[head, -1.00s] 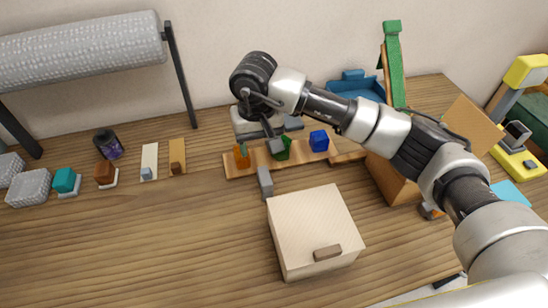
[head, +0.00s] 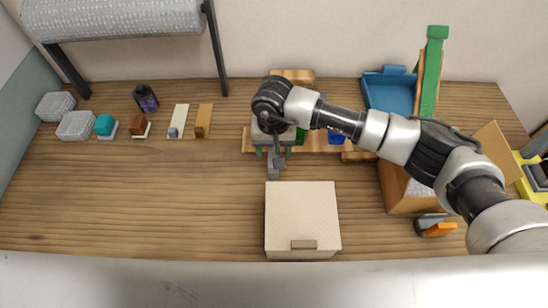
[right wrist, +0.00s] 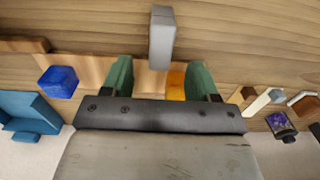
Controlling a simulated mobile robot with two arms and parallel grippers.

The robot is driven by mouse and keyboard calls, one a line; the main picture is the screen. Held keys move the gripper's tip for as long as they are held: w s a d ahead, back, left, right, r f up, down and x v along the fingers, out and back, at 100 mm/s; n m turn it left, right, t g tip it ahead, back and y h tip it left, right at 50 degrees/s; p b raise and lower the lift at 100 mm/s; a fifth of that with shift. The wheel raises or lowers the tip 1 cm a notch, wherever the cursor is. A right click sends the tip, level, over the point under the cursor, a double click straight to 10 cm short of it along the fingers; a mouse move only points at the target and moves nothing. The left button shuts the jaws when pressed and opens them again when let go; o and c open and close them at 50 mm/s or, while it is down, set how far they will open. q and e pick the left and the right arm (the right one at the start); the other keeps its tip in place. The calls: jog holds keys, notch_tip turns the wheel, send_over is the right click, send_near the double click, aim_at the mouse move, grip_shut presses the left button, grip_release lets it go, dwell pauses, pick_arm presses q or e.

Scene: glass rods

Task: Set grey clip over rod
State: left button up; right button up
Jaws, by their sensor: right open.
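The grey clip (head: 274,168) is a small upright-looking block at the front edge of a wooden strip (head: 317,146). In the right wrist view the grey clip (right wrist: 162,38) lies ahead of and between the green fingers. My right gripper (head: 272,152) hovers over the left part of the strip, just behind the clip; in the right wrist view the gripper (right wrist: 160,78) is open with nothing visibly clamped. I cannot tell its height above the clip. No glass rod can be made out. My left gripper is not in view.
An orange piece (right wrist: 176,86) and a blue piece (head: 336,138) stand on the strip, with a green piece (head: 301,135) between them. A cream box (head: 301,218) stands in front. An open cardboard box (head: 398,190) is at right. The table's left front is clear.

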aim_at(273, 175)
jog(key=shift+s+f+p, duration=0.15)
jog(key=shift+f+p, duration=0.5)
jog(key=shift+f, duration=1.35)
jog(key=c, duration=1.1)
